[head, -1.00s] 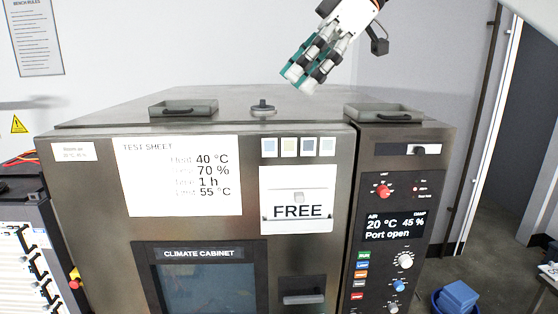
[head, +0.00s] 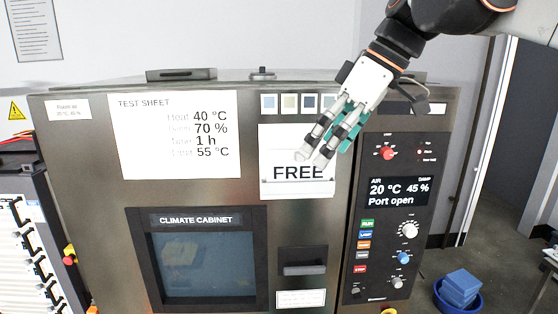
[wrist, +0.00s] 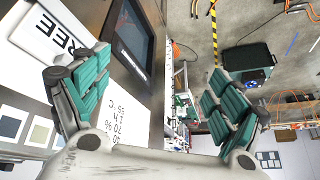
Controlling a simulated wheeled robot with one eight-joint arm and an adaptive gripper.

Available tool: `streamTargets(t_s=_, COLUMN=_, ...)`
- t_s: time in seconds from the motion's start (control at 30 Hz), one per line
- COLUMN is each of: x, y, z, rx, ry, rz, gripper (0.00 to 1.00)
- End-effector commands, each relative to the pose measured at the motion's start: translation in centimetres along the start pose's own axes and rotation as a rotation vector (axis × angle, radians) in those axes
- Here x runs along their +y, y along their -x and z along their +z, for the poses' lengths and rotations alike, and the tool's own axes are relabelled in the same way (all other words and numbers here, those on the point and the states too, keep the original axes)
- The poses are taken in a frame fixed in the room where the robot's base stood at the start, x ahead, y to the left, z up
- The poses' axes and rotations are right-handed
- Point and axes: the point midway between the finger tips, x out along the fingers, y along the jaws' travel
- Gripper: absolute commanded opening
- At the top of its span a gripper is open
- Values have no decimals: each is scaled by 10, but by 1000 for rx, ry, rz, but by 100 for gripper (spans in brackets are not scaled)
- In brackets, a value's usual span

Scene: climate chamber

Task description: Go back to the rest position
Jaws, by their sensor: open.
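My gripper (head: 322,152) is in front of the climate cabinet's upper front, before the FREE card and beside the control panel. In the wrist view my gripper (wrist: 150,95) has its two teal-padded fingers spread wide apart, with nothing between them. The climate cabinet (head: 90,215) is a brushed metal box with a dark window (head: 203,265) and a door handle (head: 302,262). The FREE card (head: 285,150) is partly covered by the fingers; it also shows in the wrist view (wrist: 50,25).
The control panel (head: 355,262) reads 20 °C, 45 % and "Port open". A tray (head: 181,75) lies on the cabinet top. A blue tub (head: 447,298) holding blue blocks stands on the floor at right. A rack with cables (head: 30,215) stands close at left. Floor at right is partly clear.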

Motion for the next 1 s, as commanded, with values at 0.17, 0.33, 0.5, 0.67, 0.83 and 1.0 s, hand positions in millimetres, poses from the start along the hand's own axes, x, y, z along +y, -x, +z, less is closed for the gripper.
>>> streamTargets(t_s=0.17, x=0, y=-90, z=86, rx=-27, ry=-198, rz=129, gripper=88)
streamTargets(t_s=0.33, x=-2, y=-164, z=164, rx=-26, ry=-382, rz=257, gripper=88)
streamTargets(t_s=0.5, x=-6, y=-240, z=243, rx=2, ry=-555, rz=384, gripper=88)
streamTargets(t_s=0.67, x=-12, y=-310, z=317, rx=53, ry=-702, rz=499, gripper=88)
streamTargets(t_s=0.83, x=-19, y=-365, z=375, rx=111, ry=-816, rz=586, gripper=88)
streamTargets(t_s=1.0, x=-22, y=-388, z=400, rx=145, ry=-869, rz=626, gripper=88)
